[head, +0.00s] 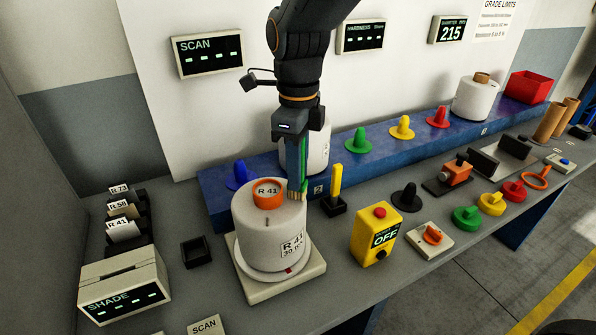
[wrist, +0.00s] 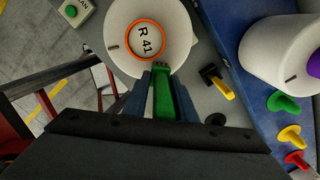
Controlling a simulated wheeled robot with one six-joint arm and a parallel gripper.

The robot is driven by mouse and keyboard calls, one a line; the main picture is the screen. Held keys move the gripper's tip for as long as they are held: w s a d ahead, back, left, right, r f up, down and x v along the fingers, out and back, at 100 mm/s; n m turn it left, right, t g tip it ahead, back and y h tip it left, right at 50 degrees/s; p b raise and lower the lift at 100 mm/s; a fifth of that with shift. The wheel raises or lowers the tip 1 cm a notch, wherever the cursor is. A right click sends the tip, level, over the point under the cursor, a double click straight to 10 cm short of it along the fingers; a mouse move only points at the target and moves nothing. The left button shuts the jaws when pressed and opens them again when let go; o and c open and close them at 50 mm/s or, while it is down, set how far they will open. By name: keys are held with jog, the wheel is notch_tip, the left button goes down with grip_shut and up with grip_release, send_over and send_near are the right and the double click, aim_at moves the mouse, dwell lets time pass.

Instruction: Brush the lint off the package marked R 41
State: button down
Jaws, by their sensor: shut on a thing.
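The package marked R 41 (head: 262,235) is a white yarn cylinder with an orange-rimmed core and an R 41 label on its side. It stands upright on a pale square plate (head: 307,283).
A yellow-handled tool (head: 336,182) stands in a black holder right of the package. A yellow switch box reading OFF (head: 376,232) is nearby. Behind is a blue ledge (head: 215,189) with coloured cones and other white packages. A small black tray (head: 195,252) is at left.

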jog(key=shift+w, duration=0.35)
jog(key=shift+r, duration=0.15)
notch_tip(320, 180, up, 5)
jog(key=p, duration=0.5)
jog(key=shift+r, duration=1.4)
jog(key=w+d+f+n+b, duration=0.6)
jog(key=w+d+f+n, duration=0.2)
jog(key=d+f, duration=0.4)
jog(key=w+d+f+n+b, duration=0.5)
jog(key=w+d+f+n, duration=0.4)
jog(key=d+f, duration=0.3)
jog(key=shift+f+b, duration=0.25)
jog(key=shift+b, duration=0.1)
jog(key=shift+w, duration=0.1)
